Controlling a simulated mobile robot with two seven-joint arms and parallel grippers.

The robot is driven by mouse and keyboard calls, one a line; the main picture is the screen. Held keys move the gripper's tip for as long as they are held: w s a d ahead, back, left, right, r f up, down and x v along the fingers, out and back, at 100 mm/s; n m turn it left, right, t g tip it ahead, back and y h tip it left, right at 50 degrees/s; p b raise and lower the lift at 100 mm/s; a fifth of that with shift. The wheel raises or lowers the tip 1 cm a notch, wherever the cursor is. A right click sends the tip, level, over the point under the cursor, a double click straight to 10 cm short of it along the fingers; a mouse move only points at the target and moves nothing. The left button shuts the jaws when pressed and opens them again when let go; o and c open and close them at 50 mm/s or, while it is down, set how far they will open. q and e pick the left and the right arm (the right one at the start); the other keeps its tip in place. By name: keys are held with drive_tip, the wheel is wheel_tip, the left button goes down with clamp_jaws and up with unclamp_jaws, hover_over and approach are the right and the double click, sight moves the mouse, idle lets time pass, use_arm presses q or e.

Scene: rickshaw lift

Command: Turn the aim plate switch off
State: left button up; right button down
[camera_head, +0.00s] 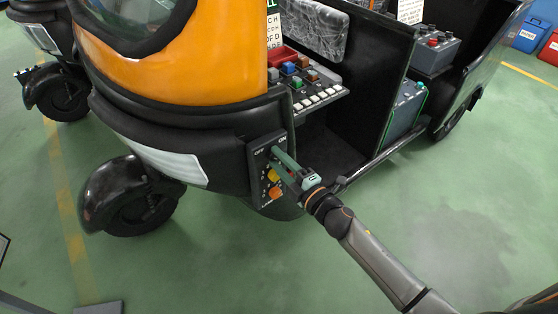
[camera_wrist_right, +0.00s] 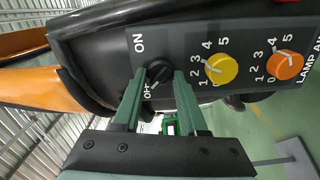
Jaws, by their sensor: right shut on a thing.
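The aim plate (camera_head: 263,170) is a black panel on the front corner of the rickshaw, with OFF and ON lettering at its top. In the right wrist view the plate (camera_wrist_right: 200,42) shows a small black rotary switch (camera_wrist_right: 157,71) between the ON and OFF labels. My right gripper (camera_head: 277,154) reaches the plate from the right. Its green fingers stand on either side of the switch and are shut on it. My left gripper is not in view.
A yellow knob (camera_wrist_right: 221,68) and an orange knob (camera_wrist_right: 285,66) sit on the same plate, close beside the fingers. The orange rickshaw body (camera_head: 190,70) rises above. A dashboard with coloured blocks (camera_head: 300,78) is behind. Green floor (camera_head: 350,225) is clear to the right.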

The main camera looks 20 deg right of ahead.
drive_tip(key=shift+c, duration=2.2)
unclamp_jaws()
drive_tip(key=b+v, duration=0.1)
drive_tip(key=v, duration=1.1)
drive_tip(key=shift+s, duration=0.25)
drive_tip(key=shift+d, duration=0.15)
drive_tip(key=s+a+f+m+g+h+p, duration=0.1)
drive_tip(key=s+f+m+g+h+p, duration=0.1)
drive_tip(key=s+f+m, duration=0.4)
drive_tip(key=s+a+f+m+g+h+p, duration=0.1)
drive_tip(key=s+f+m+g, duration=0.4)
drive_tip(key=m, duration=0.6)
wheel_tip(320, 180, down, 3)
drive_tip(key=s+a+p, duration=0.1)
drive_tip(key=s+p, duration=0.1)
drive_tip(key=shift+s+m+g+h, duration=0.25)
drive_tip(key=shift+m+g+h, duration=0.05)
drive_tip(key=shift+h, duration=0.1)
